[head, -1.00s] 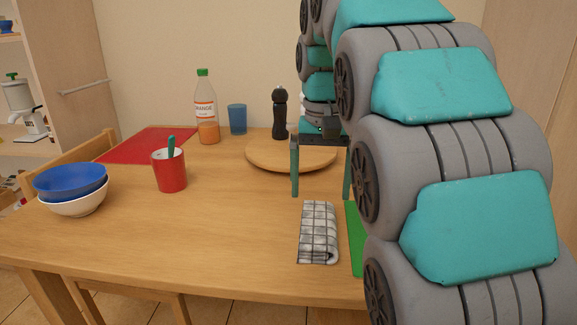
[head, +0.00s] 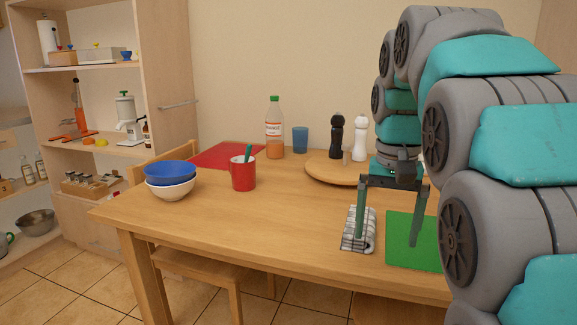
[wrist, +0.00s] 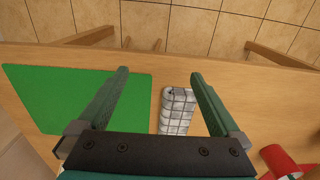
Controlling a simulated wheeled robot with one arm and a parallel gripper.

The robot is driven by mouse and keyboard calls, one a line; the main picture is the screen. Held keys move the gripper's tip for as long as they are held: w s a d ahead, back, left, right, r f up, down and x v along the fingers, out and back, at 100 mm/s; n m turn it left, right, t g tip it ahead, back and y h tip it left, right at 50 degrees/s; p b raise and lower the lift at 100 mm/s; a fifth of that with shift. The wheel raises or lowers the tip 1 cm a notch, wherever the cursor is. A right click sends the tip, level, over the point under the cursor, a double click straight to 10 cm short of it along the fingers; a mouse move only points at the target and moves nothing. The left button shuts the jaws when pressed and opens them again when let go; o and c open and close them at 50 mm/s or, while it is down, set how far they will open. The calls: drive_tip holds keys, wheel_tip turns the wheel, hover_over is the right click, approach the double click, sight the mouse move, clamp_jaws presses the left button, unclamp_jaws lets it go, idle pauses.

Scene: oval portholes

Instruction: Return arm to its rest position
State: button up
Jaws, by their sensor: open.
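My gripper (head: 388,222) is open and empty, with its fingers pointing down over the near right part of the table. It also shows in the wrist view (wrist: 160,88), its two fingers spread wide apart. A folded grey checked cloth (head: 359,230) lies on the table near its front edge, by the left finger in the head view. In the wrist view the cloth (wrist: 178,110) shows between the fingers, below them. My arm covers the right side of the head view.
A green mat (head: 405,255) lies right of the cloth. A red mug (head: 243,176), stacked bowls (head: 171,190), a bottle (head: 274,130) and a blue cup (head: 300,140) stand left. The table's front middle is clear.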

drive_tip(key=s+a+f+n+g, duration=0.1)
drive_tip(key=s+a+f+n, duration=0.1)
drive_tip(key=s+f, duration=2)
drive_tip(key=s+n, duration=0.1)
drive_tip(key=s, duration=0.2)
drive_tip(key=shift+f+n+g, duration=0.25)
drive_tip(key=shift+n+g, duration=0.05)
drive_tip(key=shift+g, duration=0.1)
